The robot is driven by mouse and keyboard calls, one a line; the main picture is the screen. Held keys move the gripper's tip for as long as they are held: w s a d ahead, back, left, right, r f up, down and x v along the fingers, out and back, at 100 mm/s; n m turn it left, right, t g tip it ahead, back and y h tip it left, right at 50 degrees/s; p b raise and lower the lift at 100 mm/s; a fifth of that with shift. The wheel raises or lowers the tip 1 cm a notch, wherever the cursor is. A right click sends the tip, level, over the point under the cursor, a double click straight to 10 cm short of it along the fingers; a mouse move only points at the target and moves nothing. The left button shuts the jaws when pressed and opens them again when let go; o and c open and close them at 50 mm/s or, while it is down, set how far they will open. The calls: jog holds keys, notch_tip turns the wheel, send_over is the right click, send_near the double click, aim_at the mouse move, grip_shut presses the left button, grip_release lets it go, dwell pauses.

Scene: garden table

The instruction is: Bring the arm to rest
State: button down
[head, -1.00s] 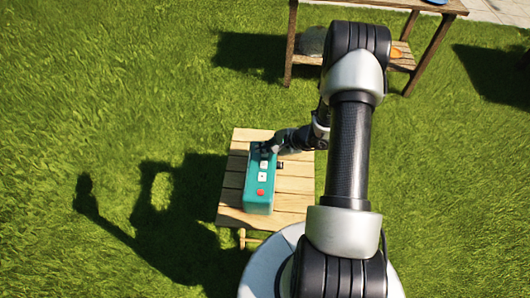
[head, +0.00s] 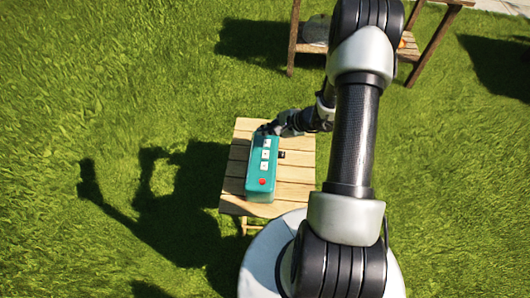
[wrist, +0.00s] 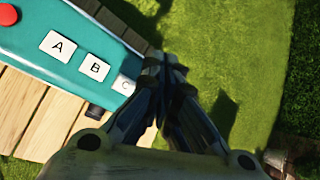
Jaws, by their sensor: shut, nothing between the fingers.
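My gripper (wrist: 165,70) is shut and empty in the wrist view, its fingertips close to the end of the teal box by the C label. In the head view my gripper (head: 268,129) is at the far end of the box, partly hidden by its own wrist; I cannot tell whether it touches. The teal box (head: 257,190) sits on the small wooden table (head: 232,203). Its top carries white labels and a red button (head: 262,182). In the wrist view the labels A (wrist: 59,46), B (wrist: 94,67) and C (wrist: 124,85) show, C partly covered.
A taller wooden table (head: 419,55) with a lower shelf stands at the back; my arm hides part of it. A small dark part (head: 281,154) sticks out of the box's right side. Grass (head: 100,60) around the small table is open on the left.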

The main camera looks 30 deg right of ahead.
jog(key=s+a+r+n+g, duration=0.1)
jog(key=s+a+r+n, duration=0.15)
jog(key=a+r, duration=0.4)
jog(key=s+a+r+n+g+y, duration=0.1)
jog(key=a+r+n, duration=0.25)
jog(key=r, duration=0.55)
jog(key=s+a+r+n+g, duration=0.15)
jog(key=a+r+n, duration=0.25)
jog(key=r, duration=0.4)
jog(key=s+r+n+h, duration=0.3)
jog(key=s+r+n, duration=0.1)
jog(key=s, duration=0.6)
jog(key=s+r+n+h, duration=0.3)
jog(key=s+r+n, duration=0.2)
jog(key=s, duration=0.5)
notch_tip(320, 180, up, 2)
jog(key=shift+d+r+t+h, duration=0.1)
jog(key=shift+d+t+h, duration=0.15)
jog(key=shift+t, duration=0.2)
